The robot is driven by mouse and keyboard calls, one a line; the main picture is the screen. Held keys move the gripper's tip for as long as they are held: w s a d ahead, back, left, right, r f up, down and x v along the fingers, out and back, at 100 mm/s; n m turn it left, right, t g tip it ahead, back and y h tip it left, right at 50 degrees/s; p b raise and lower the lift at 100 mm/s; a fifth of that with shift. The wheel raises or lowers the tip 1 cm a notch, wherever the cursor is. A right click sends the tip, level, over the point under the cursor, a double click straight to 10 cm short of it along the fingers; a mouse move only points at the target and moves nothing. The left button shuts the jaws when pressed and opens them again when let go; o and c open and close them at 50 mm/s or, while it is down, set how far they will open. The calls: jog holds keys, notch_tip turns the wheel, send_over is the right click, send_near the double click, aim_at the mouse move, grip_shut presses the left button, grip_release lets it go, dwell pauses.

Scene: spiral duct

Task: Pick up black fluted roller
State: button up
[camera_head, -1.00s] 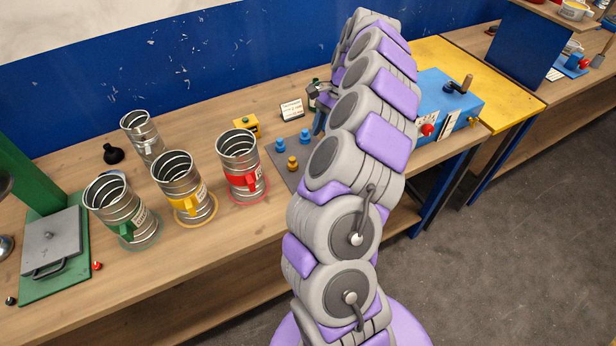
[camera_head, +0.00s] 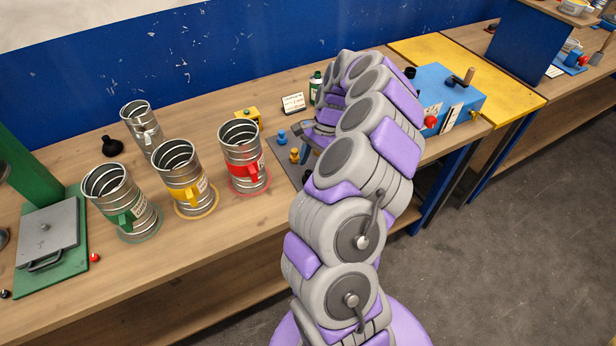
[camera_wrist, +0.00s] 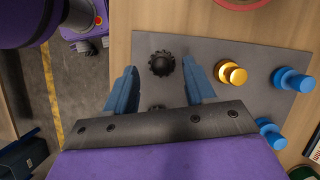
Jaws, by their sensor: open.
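The black fluted roller (camera_wrist: 161,64) stands on a dark grey mat (camera_wrist: 150,40) in the wrist view, seen from above as a small toothed disc. My gripper (camera_wrist: 160,78) is open, with one blue finger to the left of the roller and one to the right. The fingertips appear apart from it, and I cannot tell their exact height above the mat. Another small dark piece shows in part between the fingers, close to the gripper's plate. In the head view my gripper is low over the mat (camera_head: 284,163), and my arm hides much of this area.
A yellow peg (camera_wrist: 232,73) stands just right of the right finger, with several blue pegs (camera_wrist: 291,79) beyond. Metal duct cups with green, yellow (camera_head: 184,179) and red (camera_head: 243,158) handles stand left of the mat. A blue box (camera_head: 446,100) stands to the right.

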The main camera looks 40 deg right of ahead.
aim_at(308, 172)
jog(key=b+x, duration=0.1)
jog(key=x, duration=0.3)
jog(key=shift+d+f, duration=0.1)
jog(key=shift+f, duration=0.25)
jog(key=shift+d+f, duration=0.1)
jog(key=shift+d, duration=0.2)
jog(key=shift+a, duration=0.55)
jog(key=c, duration=0.6)
jog(key=shift+d, duration=0.35)
grip_shut()
